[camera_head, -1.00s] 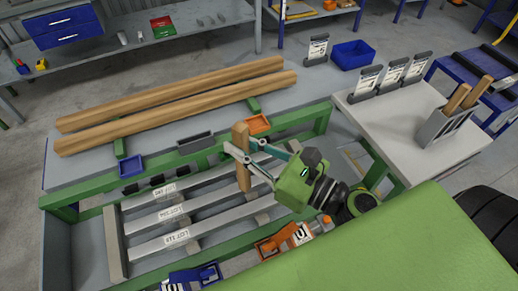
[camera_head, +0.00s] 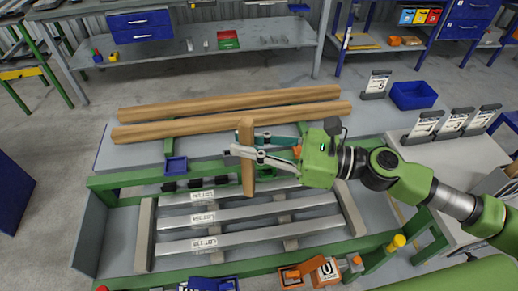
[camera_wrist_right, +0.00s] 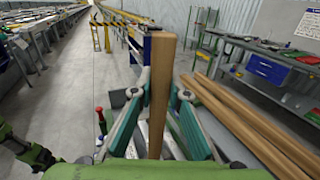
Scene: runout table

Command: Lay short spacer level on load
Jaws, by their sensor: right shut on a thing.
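My right gripper (camera_head: 248,152) is shut on the short spacer (camera_head: 247,178), a short wooden bar. The spacer stands upright in the fingers, with its lower end in front of the farthest bars of the load. The load (camera_head: 250,209) is several long grey metal bars with white lot labels, lying side by side in the green-framed table. I cannot tell how high the spacer is above them. In the right wrist view the spacer (camera_wrist_right: 161,95) rises upright between the two teal fingers. My left gripper is not in view.
Two long wooden beams (camera_head: 230,116) lie on the grey bench behind the load. A blue tray (camera_head: 176,165) sits at its front edge. Labelled stands (camera_head: 422,127) stand on the right-hand table. Orange (camera_head: 293,275) and blue (camera_head: 212,284) items are at the near rail.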

